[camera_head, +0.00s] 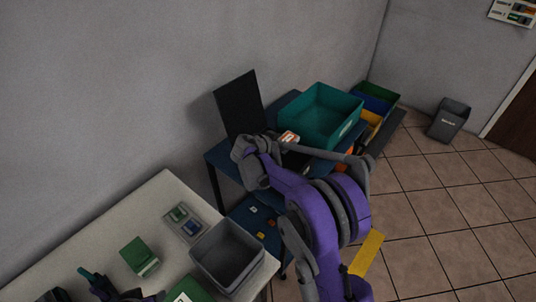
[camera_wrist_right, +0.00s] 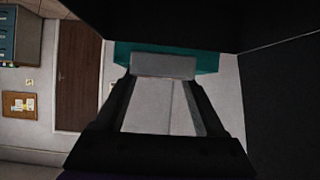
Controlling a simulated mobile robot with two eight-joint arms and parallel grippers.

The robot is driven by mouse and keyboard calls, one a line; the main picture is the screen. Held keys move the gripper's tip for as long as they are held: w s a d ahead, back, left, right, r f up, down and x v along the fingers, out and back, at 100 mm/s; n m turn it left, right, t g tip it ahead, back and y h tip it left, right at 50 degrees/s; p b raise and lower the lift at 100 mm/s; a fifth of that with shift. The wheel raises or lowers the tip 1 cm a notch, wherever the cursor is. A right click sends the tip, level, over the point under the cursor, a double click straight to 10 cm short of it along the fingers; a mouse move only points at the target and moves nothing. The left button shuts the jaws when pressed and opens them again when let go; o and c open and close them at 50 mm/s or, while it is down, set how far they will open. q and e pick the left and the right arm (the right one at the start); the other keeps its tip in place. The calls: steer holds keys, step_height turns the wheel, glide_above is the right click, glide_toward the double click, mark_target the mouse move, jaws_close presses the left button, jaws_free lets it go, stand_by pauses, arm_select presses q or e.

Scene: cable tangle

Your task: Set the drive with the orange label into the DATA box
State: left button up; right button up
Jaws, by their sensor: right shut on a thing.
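My right gripper (camera_head: 283,143) is at the desk, just left of the teal box. It is shut on a small drive (camera_head: 289,137) whose orange and white label shows at the fingertips. In the right wrist view the drive (camera_wrist_right: 163,66) is a grey block between the fingertips (camera_wrist_right: 163,72), with part of the teal box (camera_wrist_right: 206,60) behind it. The teal box (camera_head: 318,110) is open-topped, with a pale label on its front too small to read. My left gripper (camera_head: 97,284) is partly in view at the bottom left; its jaws are unclear.
A dark upright panel (camera_head: 239,104) stands on the blue desk (camera_head: 222,158) left of the teal box. Green, blue and yellow bins (camera_head: 376,99) are behind it. A grey bin (camera_head: 227,255) and a green box (camera_head: 138,254) sit on the white table (camera_head: 92,238). Open tiled floor lies at right.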

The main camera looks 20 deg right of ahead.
steer(key=shift+w+f, duration=0.15)
steer(key=shift+w, duration=0.25)
steer(key=shift+f, duration=0.35)
steer(key=f, duration=0.5)
steer(key=shift+s+f, duration=0.2)
steer(key=shift+s, duration=0.05)
arm_select(q)
steer(key=shift+f, duration=0.1)
arm_select(e)
steer(key=shift+f, duration=1.6)
